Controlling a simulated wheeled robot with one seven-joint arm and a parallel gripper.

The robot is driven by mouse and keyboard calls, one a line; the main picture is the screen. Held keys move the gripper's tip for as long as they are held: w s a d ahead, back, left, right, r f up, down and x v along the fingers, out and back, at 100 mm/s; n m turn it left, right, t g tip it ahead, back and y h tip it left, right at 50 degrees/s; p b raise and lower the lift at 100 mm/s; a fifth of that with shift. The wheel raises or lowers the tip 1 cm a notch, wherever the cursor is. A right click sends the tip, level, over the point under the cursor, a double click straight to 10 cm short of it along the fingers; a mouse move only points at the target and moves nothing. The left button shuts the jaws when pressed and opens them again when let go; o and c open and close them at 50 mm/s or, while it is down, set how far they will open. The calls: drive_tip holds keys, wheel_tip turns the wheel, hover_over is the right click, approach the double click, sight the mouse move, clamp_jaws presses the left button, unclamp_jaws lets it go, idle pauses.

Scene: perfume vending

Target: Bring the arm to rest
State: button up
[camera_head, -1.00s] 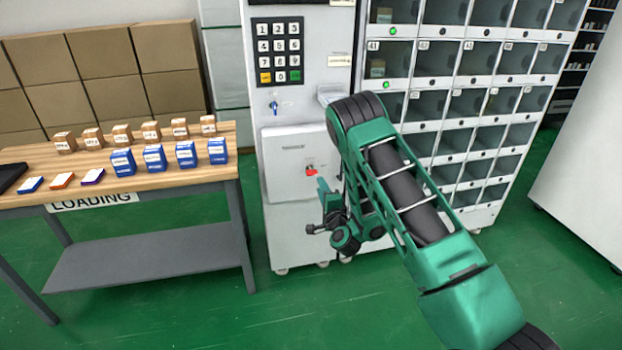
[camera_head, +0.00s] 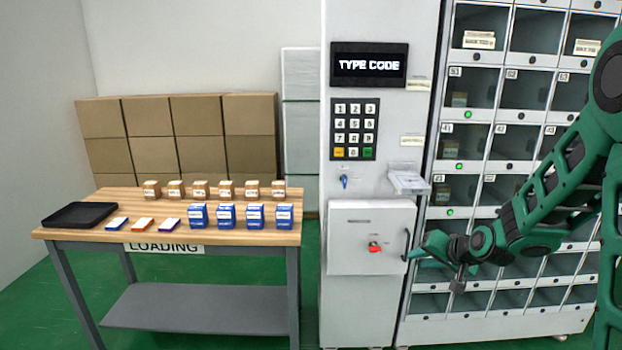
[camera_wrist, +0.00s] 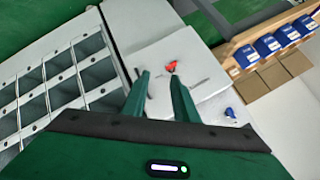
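My gripper (camera_head: 428,250) is at the right in the head view, in front of the vending machine near the right edge of its white front panel (camera_head: 350,222). My green arm bends in from the right picture edge. In the wrist view my gripper (camera_wrist: 158,74) shows two green fingers with a gap between them and nothing held. Beyond the fingertips are the panel and its red knob (camera_wrist: 171,66). The red knob also shows in the head view (camera_head: 375,247). I cannot tell the exact distance between fingers and panel.
The vending machine has a keypad (camera_head: 354,129), a display (camera_head: 369,65) reading "TYPE CODE", a small clear tray (camera_head: 409,182) and open lockers (camera_head: 525,90). A loading table (camera_head: 110,235) at left carries several blue and brown boxes and a black tray (camera_head: 80,215). Green floor lies in front.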

drive_tip(key=s+d+r+g+h, duration=0.25)
drive_tip(key=s+d, duration=0.25)
drive_tip(key=s, duration=0.7)
drive_tip(key=s+d+r+g+h, duration=0.1)
drive_tip(key=s+d+r+g, duration=0.3)
drive_tip(key=s, duration=0.7)
drive_tip(key=s+d+g, duration=0.1)
drive_tip(key=s+g, duration=0.2)
drive_tip(key=s, duration=1.5)
drive_tip(key=shift+d+m+y, duration=0.2)
drive_tip(key=shift+m+y, duration=0.2)
drive_tip(key=shift+y, duration=0.05)
drive_tip(key=shift+r, duration=0.1)
drive_tip(key=shift+w+f, duration=0.25)
drive_tip(key=shift+w, duration=0.3)
